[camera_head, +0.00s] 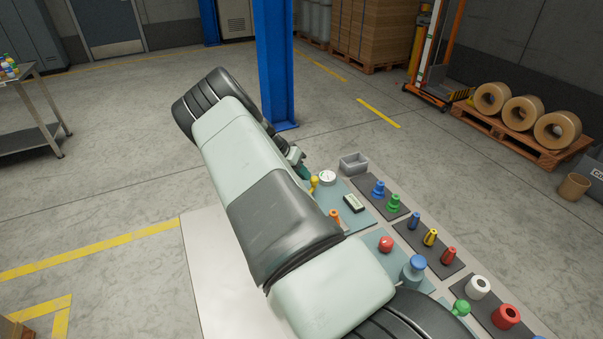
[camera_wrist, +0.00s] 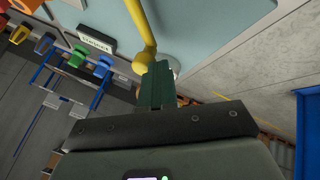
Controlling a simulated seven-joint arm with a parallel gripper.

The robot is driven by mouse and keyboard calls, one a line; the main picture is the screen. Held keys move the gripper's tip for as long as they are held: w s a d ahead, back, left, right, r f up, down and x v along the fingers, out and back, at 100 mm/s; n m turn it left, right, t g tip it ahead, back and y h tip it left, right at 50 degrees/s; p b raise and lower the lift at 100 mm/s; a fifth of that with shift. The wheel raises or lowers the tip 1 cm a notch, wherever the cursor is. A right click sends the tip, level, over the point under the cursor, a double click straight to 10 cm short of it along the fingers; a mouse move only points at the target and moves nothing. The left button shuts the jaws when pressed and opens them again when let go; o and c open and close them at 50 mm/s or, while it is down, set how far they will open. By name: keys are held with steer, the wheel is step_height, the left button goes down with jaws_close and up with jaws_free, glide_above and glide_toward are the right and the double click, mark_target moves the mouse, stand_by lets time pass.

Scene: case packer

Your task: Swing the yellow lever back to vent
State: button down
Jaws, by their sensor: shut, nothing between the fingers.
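The yellow lever (camera_wrist: 141,30) runs down from the top of the wrist view and ends in a rounded yellow end (camera_wrist: 145,62). It is mounted at a pale blue-green panel (camera_wrist: 210,30). My gripper (camera_wrist: 158,72) has its green fingers shut with nothing between them. The fingertips are right beside the lever's rounded end; I cannot tell whether they touch it. In the head view the yellow lever (camera_head: 314,183) shows small beside my gripper (camera_head: 304,173), near a white round gauge (camera_head: 327,177). My arm hides part of the panel there.
A small display (camera_head: 353,203) and an orange control (camera_head: 335,215) sit near the lever. A grey open bin (camera_head: 353,163) stands behind. Blue and green knobs (camera_head: 393,202) and several other coloured controls lie to the right. A blue column (camera_head: 275,65) stands on the floor beyond.

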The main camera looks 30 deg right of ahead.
steer(key=shift+d, duration=0.15)
steer(key=shift+s+d+m+g+y, duration=0.15)
steer(key=shift+s+d+m+g, duration=0.3)
steer(key=shift+m, duration=0.35)
steer(key=shift+s+d+m+g+y, duration=0.15)
steer(key=shift+s+d+m+g, duration=0.25)
steer(key=shift+m, duration=0.4)
steer(key=shift+s+d+m+g+y, duration=0.35)
steer(key=shift+s+m+g, duration=0.2)
steer(key=shift+m, duration=0.35)
steer(key=shift+s+d+m+g+y, duration=0.25)
steer(key=shift+s+m+g+y, duration=0.2)
steer(key=shift+m, duration=0.45)
steer(key=shift+s, duration=0.15)
steer(key=v, duration=1.1)
steer(key=shift+a+f, duration=0.1)
